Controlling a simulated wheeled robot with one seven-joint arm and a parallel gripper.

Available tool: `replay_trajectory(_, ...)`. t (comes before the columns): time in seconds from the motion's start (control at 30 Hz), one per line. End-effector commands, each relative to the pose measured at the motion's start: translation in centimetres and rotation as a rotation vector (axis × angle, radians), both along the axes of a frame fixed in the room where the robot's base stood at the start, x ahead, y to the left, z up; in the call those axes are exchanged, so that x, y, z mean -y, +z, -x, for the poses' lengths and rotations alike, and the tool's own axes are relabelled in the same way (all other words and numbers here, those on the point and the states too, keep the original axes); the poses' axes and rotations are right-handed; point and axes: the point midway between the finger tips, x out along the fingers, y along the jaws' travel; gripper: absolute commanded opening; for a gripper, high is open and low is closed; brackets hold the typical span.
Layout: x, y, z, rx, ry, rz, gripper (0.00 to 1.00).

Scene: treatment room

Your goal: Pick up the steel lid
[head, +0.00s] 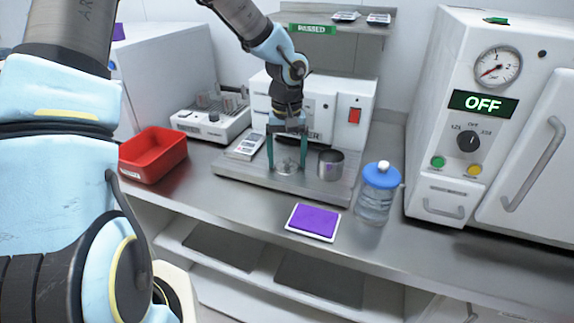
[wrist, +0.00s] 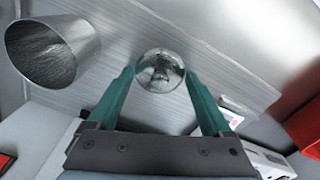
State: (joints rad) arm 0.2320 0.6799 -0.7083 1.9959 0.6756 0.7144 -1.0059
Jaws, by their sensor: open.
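The steel lid (wrist: 160,71) is a small round shiny dome in the wrist view, lying on a grey plate (wrist: 115,50). In the head view the lid (head: 288,166) shows small and blurred between my fingers. My gripper (head: 286,170) points down over the plate, with its two green fingers spread. In the wrist view the fingertips of my gripper (wrist: 160,76) stand on either side of the lid. I cannot tell whether they touch it. A steel cup (head: 330,165) stands upright, open-topped, right of my gripper. It also shows in the wrist view (wrist: 38,52).
A blue-capped clear jar (head: 376,195) and a purple pad (head: 313,222) are near the counter's front. A red bin (head: 153,155) is at left. A white machine (head: 330,105) stands behind the plate, and a sterilizer marked OFF (head: 500,65) at right.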

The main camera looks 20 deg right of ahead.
Motion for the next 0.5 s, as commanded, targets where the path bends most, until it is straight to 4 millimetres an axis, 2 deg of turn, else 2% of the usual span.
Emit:
replay_trajectory(0.07,0.00,0.02,-0.01,0.000,0.000,0.000,0.74)
replay_trajectory(0.5,-0.03,-0.03,0.01,-0.001,0.000,0.000,0.24)
